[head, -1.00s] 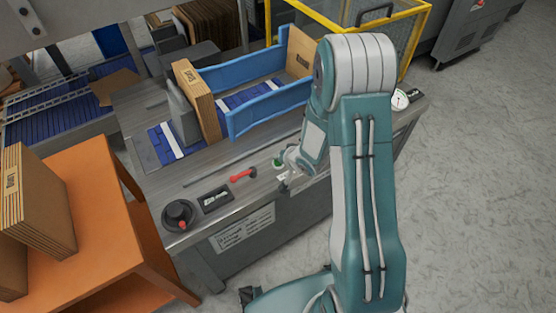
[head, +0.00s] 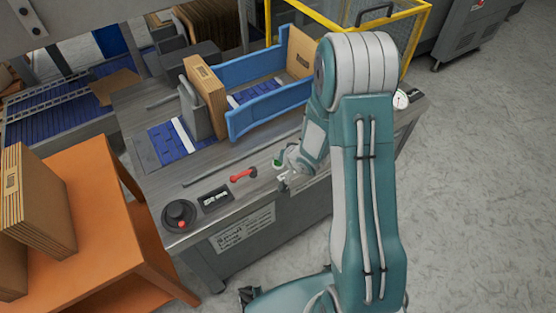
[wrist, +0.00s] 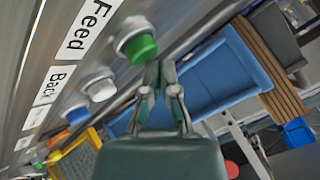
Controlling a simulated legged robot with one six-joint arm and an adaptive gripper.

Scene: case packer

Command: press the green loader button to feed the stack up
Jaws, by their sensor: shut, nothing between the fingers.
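The green button (wrist: 140,47) sits in a white collar beside the "Feed" label (wrist: 88,28) in the wrist view. In the head view the green button (head: 277,163) is on the machine's front ledge. My gripper (wrist: 160,76) is shut and empty, its fingertips right by the lower edge of the green cap. I cannot tell whether they touch it. It also shows in the head view (head: 284,182), partly hidden by my arm. The stack of cardboard blanks (head: 206,96) stands upright between blue side guides (head: 268,113), with a grey pusher plate (head: 191,112) behind it.
A white button (wrist: 98,86) and a blue button (wrist: 76,112) lie along the same panel. An orange table (head: 95,215) with cardboard stands at left.

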